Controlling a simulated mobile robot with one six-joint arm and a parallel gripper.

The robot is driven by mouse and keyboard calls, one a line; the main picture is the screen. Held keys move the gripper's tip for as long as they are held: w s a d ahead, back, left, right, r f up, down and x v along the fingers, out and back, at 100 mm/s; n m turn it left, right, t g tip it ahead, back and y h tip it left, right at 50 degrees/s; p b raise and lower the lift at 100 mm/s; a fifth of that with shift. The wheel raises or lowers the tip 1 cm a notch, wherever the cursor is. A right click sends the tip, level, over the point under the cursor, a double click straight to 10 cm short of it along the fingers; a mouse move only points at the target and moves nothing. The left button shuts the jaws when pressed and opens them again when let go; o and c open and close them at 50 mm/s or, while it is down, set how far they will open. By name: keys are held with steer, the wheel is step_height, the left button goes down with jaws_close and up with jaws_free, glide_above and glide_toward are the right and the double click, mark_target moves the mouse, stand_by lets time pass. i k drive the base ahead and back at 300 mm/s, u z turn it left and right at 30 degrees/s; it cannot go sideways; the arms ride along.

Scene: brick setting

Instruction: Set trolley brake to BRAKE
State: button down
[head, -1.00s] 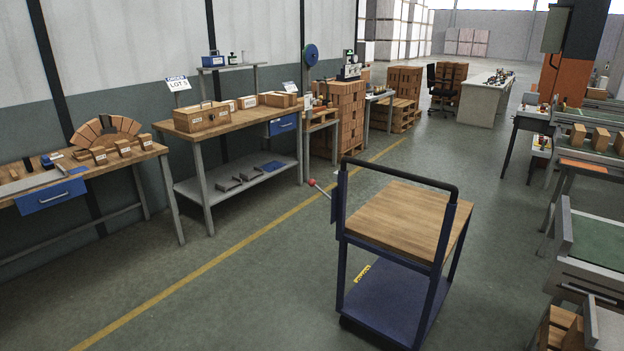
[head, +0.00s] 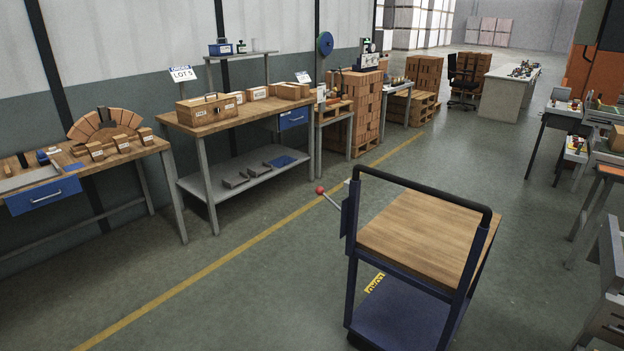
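The trolley (head: 425,236) stands on the floor right of centre in the head view. It has a dark blue frame, a wooden top deck and a blue lower shelf (head: 400,318). A brake lever with a red ball knob (head: 320,190) sticks out up and to the left from a dark blue plate (head: 350,212) on the trolley's left side. A yellow label (head: 375,283) shows near the lower shelf; its lettering is too small to read. My gripper is not in view.
A yellow floor line (head: 232,243) runs diagonally left of the trolley. Workbenches (head: 215,122) with bricks and a wooden box line the left wall. Brick stacks (head: 355,105) stand behind. More benches (head: 600,215) stand at the right edge. Open floor lies left of the trolley.

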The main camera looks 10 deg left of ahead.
mark_target(320, 190)
steer(key=i, duration=0.95)
steer(key=u, duration=0.25)
steer(key=k, duration=0.2)
steer(key=u, duration=2.85)
steer(key=i, duration=0.3)
